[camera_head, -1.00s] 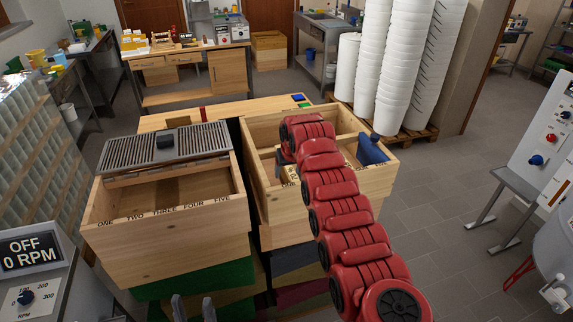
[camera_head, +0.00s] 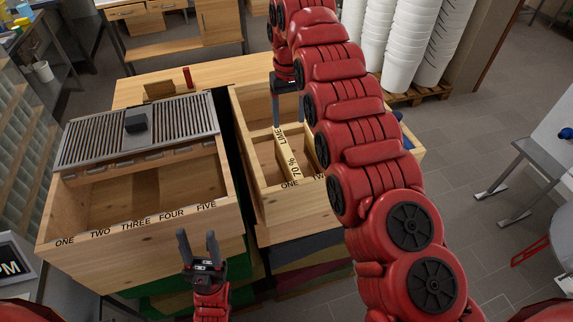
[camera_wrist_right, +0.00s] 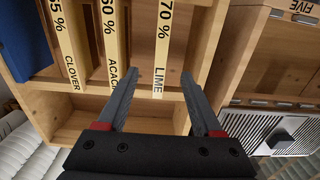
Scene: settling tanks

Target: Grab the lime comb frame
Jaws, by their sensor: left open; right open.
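The lime comb frame (camera_head: 288,152) is a pale wooden bar marked "70 % LIME", lying lengthwise in the right wooden box (camera_head: 262,203). In the right wrist view the lime frame (camera_wrist_right: 163,45) runs between the fingers' lines, beside the acacia frame (camera_wrist_right: 109,35) and clover frame (camera_wrist_right: 68,45). My right gripper (camera_head: 289,108) is open and points down over the far part of the right box; it also shows in the right wrist view (camera_wrist_right: 157,80). No contact with the frame is visible. My left gripper (camera_head: 198,238) is open and empty in front of the left box.
The left box (camera_head: 140,240) has slots numbered one to five, with a grey slotted grate (camera_head: 150,128) and black block (camera_head: 136,122) at its back. My right arm hides much of the right box. A blue object (camera_wrist_right: 22,45) sits at the box's edge. White bucket stacks (camera_head: 410,45) stand behind.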

